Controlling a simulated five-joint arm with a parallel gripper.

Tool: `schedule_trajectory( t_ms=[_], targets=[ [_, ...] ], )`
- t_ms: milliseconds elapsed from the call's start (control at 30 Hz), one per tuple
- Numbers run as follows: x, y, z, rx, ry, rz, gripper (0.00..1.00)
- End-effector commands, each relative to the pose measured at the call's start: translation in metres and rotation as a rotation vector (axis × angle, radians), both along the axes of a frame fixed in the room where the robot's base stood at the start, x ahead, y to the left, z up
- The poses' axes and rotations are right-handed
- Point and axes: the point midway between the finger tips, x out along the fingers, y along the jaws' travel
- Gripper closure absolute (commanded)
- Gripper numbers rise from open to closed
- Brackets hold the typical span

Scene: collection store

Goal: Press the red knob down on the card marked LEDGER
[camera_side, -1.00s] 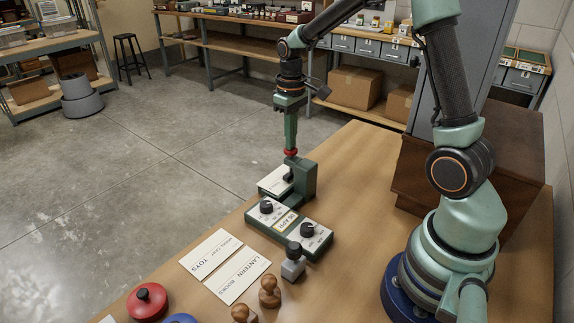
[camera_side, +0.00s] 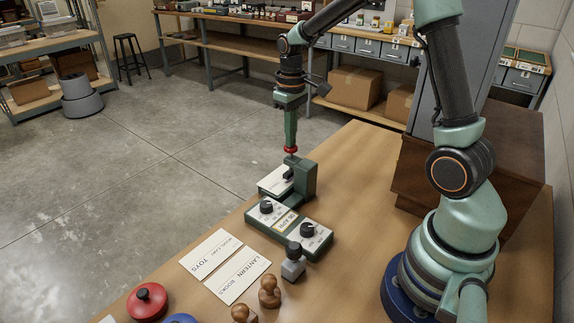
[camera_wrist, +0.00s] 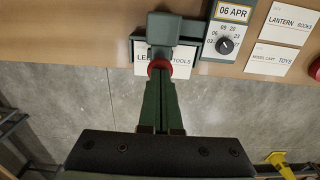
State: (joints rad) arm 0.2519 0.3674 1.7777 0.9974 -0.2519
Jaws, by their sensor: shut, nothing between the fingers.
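The red knob (camera_side: 291,150) tops a short post on the green press (camera_side: 303,180). It also shows in the wrist view (camera_wrist: 160,67). My gripper (camera_side: 291,146) is shut and empty, pointing straight down, with its tips at the top of the knob; I cannot tell if they touch. A white card (camera_side: 273,182) lies at the press, under its arm. In the wrist view the card (camera_wrist: 182,58) reads "LE… TOOLS", its middle hidden by the knob and my fingers. The card face under the press arm is hidden.
A green dial unit (camera_side: 289,226) showing "06 APR" stands beside the press. The TOYS card (camera_side: 211,254) and LANTERN card (camera_side: 238,275) lie nearby. A grey-handled stamp (camera_side: 293,262), wooden stamps (camera_side: 269,292) and a red lidded pad (camera_side: 147,302) are nearer the front.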

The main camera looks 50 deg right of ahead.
Motion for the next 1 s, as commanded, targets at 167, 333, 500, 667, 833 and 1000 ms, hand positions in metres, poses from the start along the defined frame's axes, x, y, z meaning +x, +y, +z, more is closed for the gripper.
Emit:
schedule_trajectory(
  t_ms=[167,333,500,667,833,1000],
  targets=[
    [0.001,0.000,0.014,-0.001,-0.003,0.000,1.00],
    [0.001,0.000,0.027,-0.001,-0.003,0.000,1.00],
    [0.000,0.000,0.039,-0.001,-0.003,0.000,1.00],
    [0.001,0.000,0.051,-0.001,-0.002,0.000,1.00],
    [0.000,0.000,0.061,0.000,-0.002,0.000,1.00],
    [0.000,0.000,0.065,0.000,-0.002,0.000,1.00]
  ],
)
